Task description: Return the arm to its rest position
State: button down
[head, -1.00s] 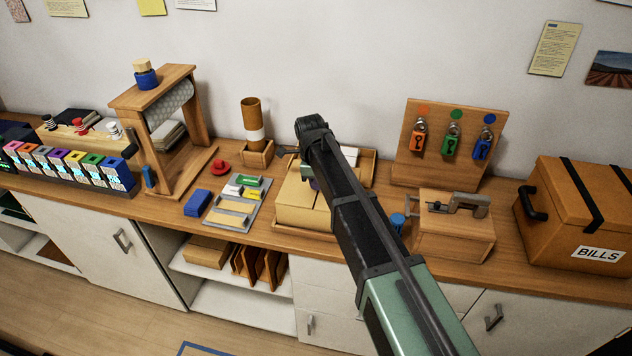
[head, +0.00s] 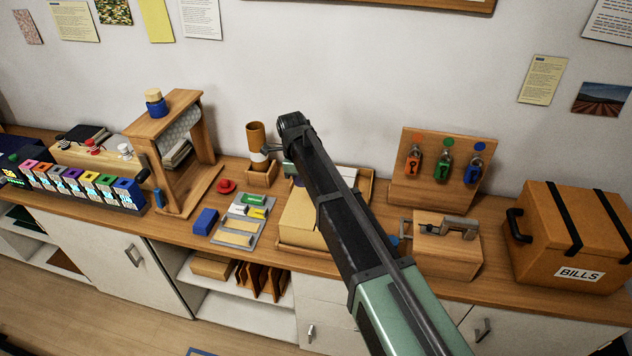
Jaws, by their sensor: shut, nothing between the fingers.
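My arm reaches up from the bottom right of the head view over the wooden counter (head: 190,228). Its wrist is in front of the tray with cardboard boxes. My gripper (head: 268,150) shows as thin dark fingers pointing left from the wrist, close in the picture to the brown cardboard tube (head: 256,138) with a white band. The fingers look shut with nothing held. Whether they touch the tube cannot be told. The arm hides part of the tray and its boxes.
A wooden stand with a paper roll (head: 172,135) and a row of colored-topped boxes (head: 88,185) are at left. A padlock board (head: 440,168), a wooden block with a clamp (head: 445,255) and a BILLS box (head: 570,235) are at right. Open air lies above the counter.

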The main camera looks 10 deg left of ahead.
jog(key=shift+a+r, duration=0.45)
jog(key=shift+a, duration=0.1)
